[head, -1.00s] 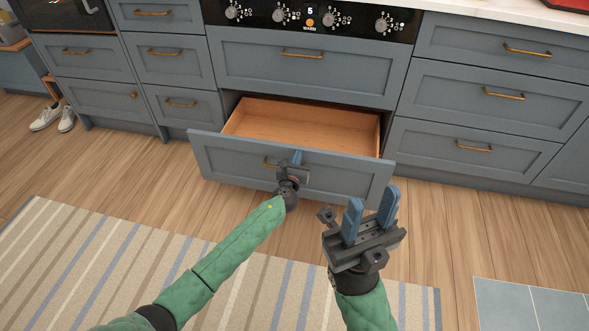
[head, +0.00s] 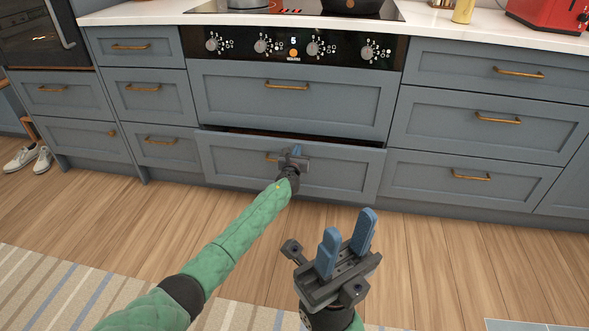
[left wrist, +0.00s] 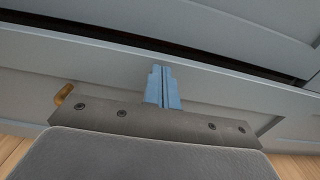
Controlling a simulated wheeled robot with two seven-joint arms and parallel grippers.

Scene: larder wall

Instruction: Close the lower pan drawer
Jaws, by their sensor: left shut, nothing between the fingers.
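The lower pan drawer (head: 335,172) is a grey-blue front below the oven controls, with a narrow dark gap along its top edge. It stands slightly open. Its brass handle is mostly hidden behind my left gripper (head: 296,152), which is shut and empty against or very close to the drawer front. In the left wrist view the shut blue fingers (left wrist: 161,88) point at the drawer front (left wrist: 105,70), with the handle end (left wrist: 63,95) to their left. My right gripper (head: 347,245) is open and empty, held above the floor in front of the drawer.
The upper drawer (head: 330,105) above is closed. Closed drawers (head: 470,125) stand to the right and more to the left. White shoes (head: 28,158) sit on the floor at far left. A striped rug (head: 45,290) lies in front, with bare wooden floor between.

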